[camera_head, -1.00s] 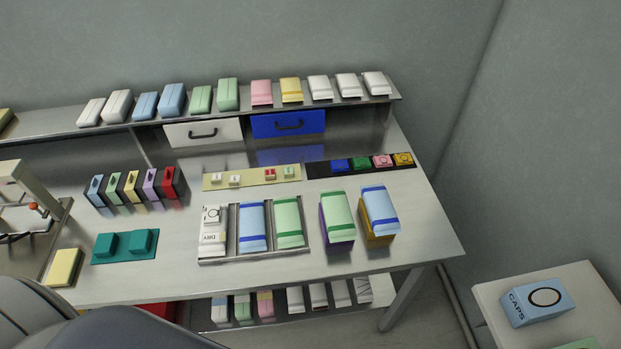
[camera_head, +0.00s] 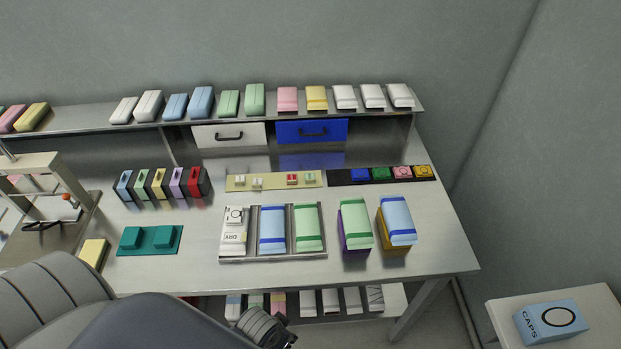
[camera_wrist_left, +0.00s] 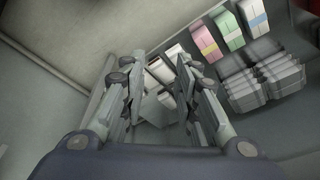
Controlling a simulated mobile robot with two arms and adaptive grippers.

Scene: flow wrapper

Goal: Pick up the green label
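A small pale block with a green top (camera_head: 310,179) sits at the right end of a cream strip (camera_head: 237,183) on the steel table, right of a red-topped one (camera_head: 292,180). A green square piece (camera_head: 381,174) lies on the black strip (camera_head: 341,177) further right. I cannot tell for sure which of these is the green label. My left gripper (camera_head: 285,336) is at the bottom edge, in front of the table and well away from both. In the left wrist view its fingers (camera_wrist_left: 160,78) are apart with nothing gripped. My right gripper is not in view.
A metal tray (camera_head: 271,258) with three packs stands mid-table, with a green pack (camera_head: 356,222) and a blue pack (camera_head: 397,218) on boxes to its right. A shelf (camera_head: 270,115) with packs runs behind. A lower shelf (camera_head: 395,298) holds packs below the tabletop.

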